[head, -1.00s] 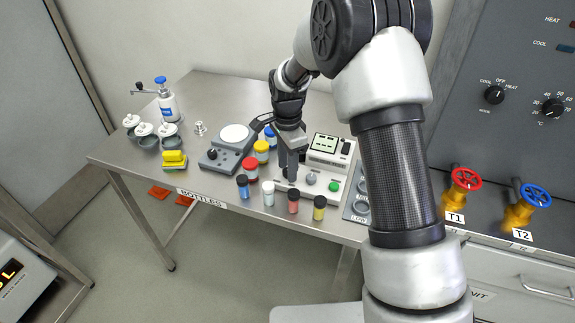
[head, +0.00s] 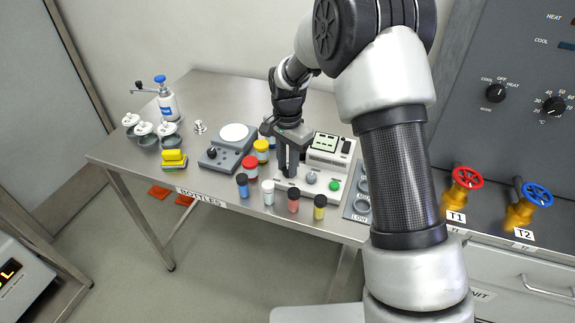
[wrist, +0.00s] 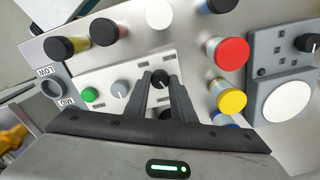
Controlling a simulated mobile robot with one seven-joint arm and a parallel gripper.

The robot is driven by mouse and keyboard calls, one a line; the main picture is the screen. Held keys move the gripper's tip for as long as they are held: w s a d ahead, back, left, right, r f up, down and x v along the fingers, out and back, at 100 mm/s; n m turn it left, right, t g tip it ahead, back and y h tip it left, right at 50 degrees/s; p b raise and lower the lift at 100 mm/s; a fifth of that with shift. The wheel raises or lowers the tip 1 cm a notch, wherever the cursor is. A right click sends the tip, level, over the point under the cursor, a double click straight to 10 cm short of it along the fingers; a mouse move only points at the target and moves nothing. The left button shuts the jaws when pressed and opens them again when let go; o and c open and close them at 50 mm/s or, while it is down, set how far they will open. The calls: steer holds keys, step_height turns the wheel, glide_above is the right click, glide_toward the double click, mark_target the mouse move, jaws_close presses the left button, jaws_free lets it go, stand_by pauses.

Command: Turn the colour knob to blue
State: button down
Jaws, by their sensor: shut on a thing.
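A pale control box (head: 322,190) stands near the front edge of the bench and also shows in the wrist view (wrist: 135,80). It carries a dark knob (wrist: 159,79), a grey knob (head: 311,177) and a green button (head: 334,185). My gripper (head: 289,172) reaches down onto the box's left part. In the wrist view its fingertips (wrist: 160,77) are shut on the dark knob, one on each side. A pale pointer mark shows on the dark knob.
Several capped bottles stand close in front of the box, including a red one (head: 293,201) and a yellow one (head: 320,207). Red-capped (head: 250,168) and yellow-capped (head: 262,150) jars and a grey stirrer plate (head: 226,152) stand to the left. A display unit (head: 329,148) stands behind.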

mark_target(287, 169)
steer(key=n, duration=0.7)
steer(key=shift+b, duration=0.3)
steer(key=n, duration=0.6)
steer(key=shift+r+n, duration=0.1)
steer(key=shift+n, duration=0.3)
steer(key=n, duration=0.4)
steer(key=shift+p, duration=0.35)
steer(key=shift+n, duration=1.7)
steer(key=c, duration=1.5)
jaws_free()
step_height(287, 169, up, 17)
steer(key=shift+r+p, duration=0.2)
steer(key=shift+p, duration=0.3)
